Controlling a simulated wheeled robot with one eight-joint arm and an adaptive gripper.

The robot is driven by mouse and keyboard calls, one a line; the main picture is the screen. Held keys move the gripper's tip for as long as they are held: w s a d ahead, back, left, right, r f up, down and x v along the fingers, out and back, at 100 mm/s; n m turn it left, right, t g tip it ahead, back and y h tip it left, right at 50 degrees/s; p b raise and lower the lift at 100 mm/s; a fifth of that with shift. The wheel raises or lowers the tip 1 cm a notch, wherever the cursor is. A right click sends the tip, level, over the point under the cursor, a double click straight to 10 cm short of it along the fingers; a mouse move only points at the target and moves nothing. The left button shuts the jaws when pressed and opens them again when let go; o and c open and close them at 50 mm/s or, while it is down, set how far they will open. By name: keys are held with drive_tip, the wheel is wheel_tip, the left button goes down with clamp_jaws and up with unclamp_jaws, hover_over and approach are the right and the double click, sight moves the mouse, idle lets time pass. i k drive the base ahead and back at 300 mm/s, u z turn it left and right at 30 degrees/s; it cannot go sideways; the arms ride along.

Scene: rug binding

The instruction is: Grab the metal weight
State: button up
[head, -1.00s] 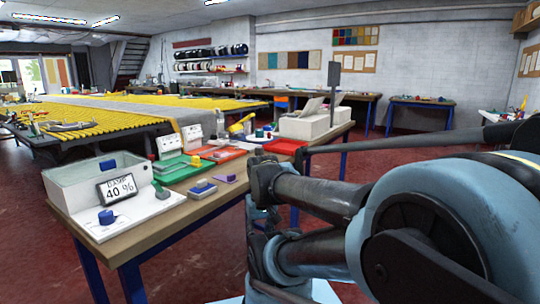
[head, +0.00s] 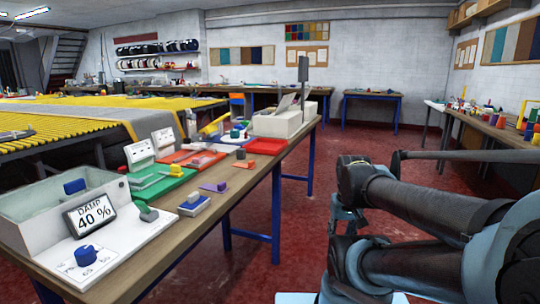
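I cannot pick out the metal weight with certainty at this size. Several small blocks stand on the long wooden bench (head: 150,262) at the left, among them a grey block (head: 148,213) on a white panel beside the damp display. My arm is folded at the right, over the floor and apart from the bench. A dark part at its near end, seemingly my gripper (head: 345,216), hangs below the arm link. Its fingers are too hidden to tell whether they are open or shut.
Another cluttered table (head: 490,125) stands at the right. Red floor (head: 300,250) is clear between.

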sight(241, 153)
drive_tip(key=z, duration=0.1)
drive_tip(key=k, duration=0.9)
drive_tip(key=u, duration=0.7)
drive_tip(key=i, duration=1)
drive_tip(key=z, duration=0.05)
